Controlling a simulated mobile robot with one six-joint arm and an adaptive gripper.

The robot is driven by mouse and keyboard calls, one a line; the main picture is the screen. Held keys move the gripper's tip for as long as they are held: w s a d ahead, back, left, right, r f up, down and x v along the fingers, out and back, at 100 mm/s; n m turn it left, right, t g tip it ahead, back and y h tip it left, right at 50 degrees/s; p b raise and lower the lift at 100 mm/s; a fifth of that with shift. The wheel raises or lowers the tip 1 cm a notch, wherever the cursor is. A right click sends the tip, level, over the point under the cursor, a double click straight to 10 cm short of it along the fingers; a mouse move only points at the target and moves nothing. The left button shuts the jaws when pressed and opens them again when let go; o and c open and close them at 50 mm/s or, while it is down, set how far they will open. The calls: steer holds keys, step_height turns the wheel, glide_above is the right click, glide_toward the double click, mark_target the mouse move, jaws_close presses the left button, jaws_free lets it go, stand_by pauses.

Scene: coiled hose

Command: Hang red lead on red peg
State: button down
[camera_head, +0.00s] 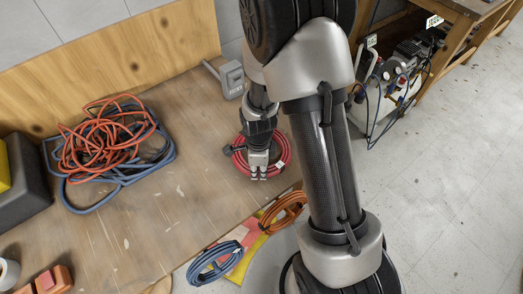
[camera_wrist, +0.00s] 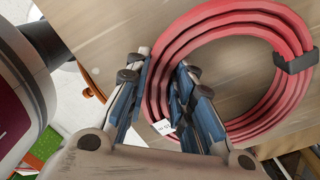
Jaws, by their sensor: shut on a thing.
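The red lead (camera_head: 285,160) is a round coil with a dark strap and a small white tag. In the wrist view the coil (camera_wrist: 235,19) fills the upper right, and its near side runs by my fingers. My gripper (camera_head: 258,172) is shut on the near part of the coil in the head view. In the wrist view my gripper (camera_wrist: 158,75) has its two fingers at the coil's left side, partly covering it. The coil shows over the workbench near its right edge; its height above the top is hard to tell. I cannot make out a red peg.
The wooden workbench (camera_head: 120,220) holds a tangle of orange and blue hose (camera_head: 108,148) and a grey metal piece (camera_head: 232,78). An orange coil (camera_head: 283,212) and a blue coil (camera_head: 214,263) are at the front edge by coloured panels. A compressor (camera_head: 392,90) stands right.

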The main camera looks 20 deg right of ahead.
steer(key=shift+r+p, duration=2.95)
steer(key=shift+r, duration=1.2)
